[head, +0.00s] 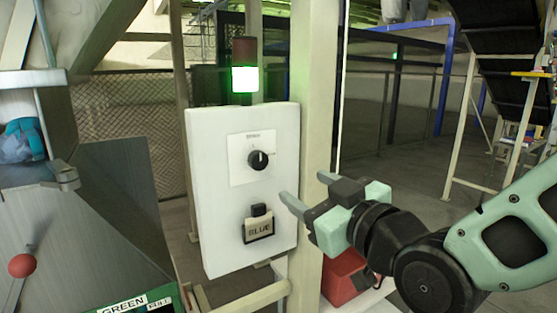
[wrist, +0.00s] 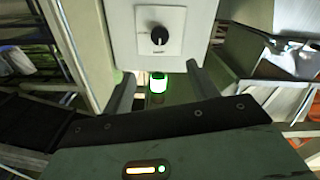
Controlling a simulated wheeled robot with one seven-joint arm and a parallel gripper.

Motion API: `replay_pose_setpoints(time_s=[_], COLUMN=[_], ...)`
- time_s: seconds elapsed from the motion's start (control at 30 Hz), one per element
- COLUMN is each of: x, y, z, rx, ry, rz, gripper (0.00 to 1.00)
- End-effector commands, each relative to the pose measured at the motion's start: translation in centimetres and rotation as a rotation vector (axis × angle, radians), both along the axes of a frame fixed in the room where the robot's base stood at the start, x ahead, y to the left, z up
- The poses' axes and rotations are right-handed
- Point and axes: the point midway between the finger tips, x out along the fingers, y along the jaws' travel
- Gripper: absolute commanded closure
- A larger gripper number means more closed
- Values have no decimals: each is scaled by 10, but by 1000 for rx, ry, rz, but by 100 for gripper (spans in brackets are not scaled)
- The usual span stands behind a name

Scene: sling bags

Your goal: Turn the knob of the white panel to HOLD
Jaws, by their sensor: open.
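The white panel (head: 219,190) stands upright in the middle of the head view, with a black round knob (head: 258,160) on a pale square plate. A white mark on the knob points roughly up; the plate's small lettering is unreadable. My gripper (head: 306,187) is open and empty, to the right of the knob and slightly lower in the picture, apart from it. In the wrist view, which looks upside down, the knob (wrist: 159,36) and panel (wrist: 128,30) show beyond my open fingers (wrist: 160,70). The knob lies between their lines, with nothing gripped.
A lit green lamp (head: 245,79) stands above the panel. A pale post (head: 316,80) rises beside the panel's right edge. A red-balled lever (head: 22,265) and grey machine housing (head: 115,210) are at left.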

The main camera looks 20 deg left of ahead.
Motion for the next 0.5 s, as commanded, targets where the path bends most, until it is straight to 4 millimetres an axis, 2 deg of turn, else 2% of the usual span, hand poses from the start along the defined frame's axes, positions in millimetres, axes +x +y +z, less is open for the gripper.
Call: replay_pose_setpoints(time_s=[0.5], x=[65], y=[76], z=[3], rx=[-3], ry=[5], rz=[0], gripper=[41])
